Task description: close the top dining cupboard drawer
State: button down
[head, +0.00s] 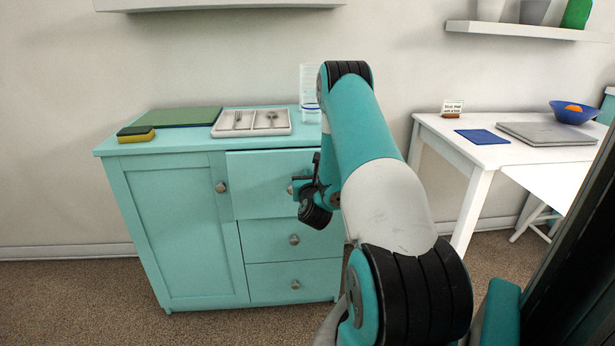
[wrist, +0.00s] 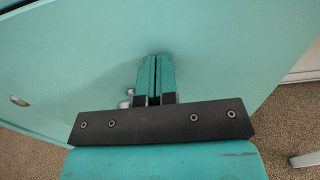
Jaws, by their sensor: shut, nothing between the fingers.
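The teal dining cupboard (head: 180,240) stands against the wall, with a door at left and a column of three drawers at right. The top drawer (head: 255,185) seems to stand slightly proud of the drawers below; how far is hard to tell. Its round knob (head: 290,189) is partly hidden by my gripper (head: 298,184). My gripper is at the right part of the drawer front. In the wrist view, my gripper (wrist: 156,60) is shut and empty, its fingertips against or very close to a teal surface (wrist: 220,65). I cannot tell whether they touch.
On the cupboard top are a green board (head: 180,117), a sponge (head: 136,134), a cutlery tray (head: 252,133) and a clear container (head: 309,95). A white desk (head: 440,128) with a laptop (head: 548,134) and a blue bowl (head: 572,113) stands at right. Carpet in front is clear.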

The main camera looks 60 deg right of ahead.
jog(key=p+x, duration=0.2)
jog(key=x, duration=0.2)
jog(key=shift+s+d+r, duration=0.1)
jog(key=shift+d+r, duration=0.1)
jog(key=shift+d, duration=0.05)
jog(key=shift+f+b, duration=0.1)
jog(key=shift+b, duration=0.25)
jog(key=b+v, duration=0.7)
jog(key=v, duration=0.7)
jog(key=shift+a+b, duration=0.3)
jog(key=shift+a, duration=0.1)
